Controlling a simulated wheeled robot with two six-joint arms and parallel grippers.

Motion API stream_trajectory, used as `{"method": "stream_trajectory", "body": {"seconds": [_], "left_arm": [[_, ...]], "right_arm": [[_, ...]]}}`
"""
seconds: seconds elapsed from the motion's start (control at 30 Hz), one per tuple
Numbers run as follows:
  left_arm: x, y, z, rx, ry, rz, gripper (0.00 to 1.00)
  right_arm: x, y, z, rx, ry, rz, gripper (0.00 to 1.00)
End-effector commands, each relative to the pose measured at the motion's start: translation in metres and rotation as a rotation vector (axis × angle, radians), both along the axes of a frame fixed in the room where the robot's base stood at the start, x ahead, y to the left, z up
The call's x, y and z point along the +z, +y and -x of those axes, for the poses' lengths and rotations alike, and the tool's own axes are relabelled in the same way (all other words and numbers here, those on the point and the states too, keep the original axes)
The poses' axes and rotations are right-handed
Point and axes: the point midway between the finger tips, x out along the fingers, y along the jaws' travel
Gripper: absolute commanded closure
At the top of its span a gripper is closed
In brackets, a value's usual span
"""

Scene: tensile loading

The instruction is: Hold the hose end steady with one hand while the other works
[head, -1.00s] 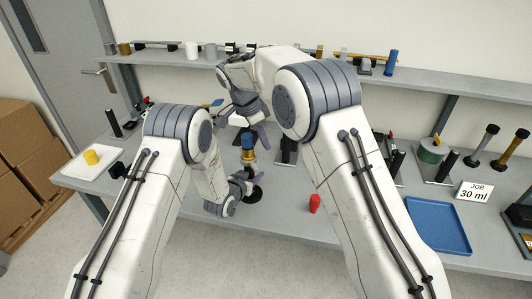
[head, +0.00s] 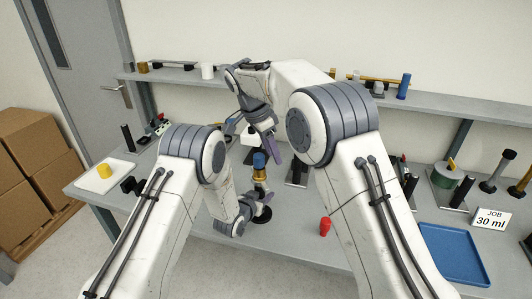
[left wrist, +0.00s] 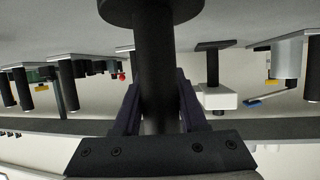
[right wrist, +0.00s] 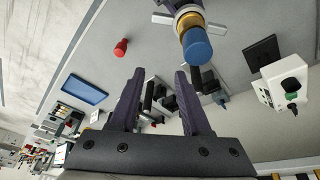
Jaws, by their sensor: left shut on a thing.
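An upright fitting with a blue cap (head: 259,160) and a brass-coloured collar (head: 260,174) stands on a round black base (head: 262,215) on the bench. I take it as the hose end. My left gripper (head: 257,196) is shut on its black post (left wrist: 154,70), below the collar; the post fills the gap between the fingers in the left wrist view. My right gripper (right wrist: 158,95) is open and empty. In the head view it hangs beside and above the blue cap, apart from it. The blue cap also shows in the right wrist view (right wrist: 197,47), beyond the fingertips.
A red piece (head: 325,226) stands on the bench, right of the fitting. A white tray (head: 92,184) with a yellow piece is at left. A shelf (head: 430,108) runs behind.

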Motion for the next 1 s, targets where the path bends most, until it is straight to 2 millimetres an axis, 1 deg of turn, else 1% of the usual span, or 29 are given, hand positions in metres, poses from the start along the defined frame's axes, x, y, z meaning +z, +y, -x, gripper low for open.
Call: {"method": "stream_trajectory", "body": {"seconds": [0.17, 0.4, 0.6, 0.7, 0.83, 1.0], "left_arm": [[0.001, 0.0, -0.001, 0.001, -0.003, 0.001, 1.0], [0.001, 0.0, -0.001, 0.001, -0.003, 0.001, 1.0], [0.001, 0.0, -0.001, 0.001, -0.003, 0.001, 1.0], [0.001, 0.0, -0.001, 0.001, -0.003, 0.001, 1.0], [0.001, 0.0, -0.001, 0.001, -0.003, 0.001, 1.0], [0.001, 0.0, -0.001, 0.001, -0.003, 0.001, 1.0]], "right_arm": [[0.005, -0.001, 0.006, 0.267, 0.107, -0.022, 0.53], [0.011, 0.006, 0.011, 0.737, 0.233, -0.092, 0.53], [0.018, 0.012, 0.014, 1.12, 0.289, -0.142, 0.53], [0.021, 0.015, 0.015, 1.276, 0.301, -0.158, 0.53], [0.024, 0.017, 0.016, 1.418, 0.306, -0.17, 0.53], [0.022, 0.019, 0.017, 1.499, 0.308, -0.173, 0.53]]}}
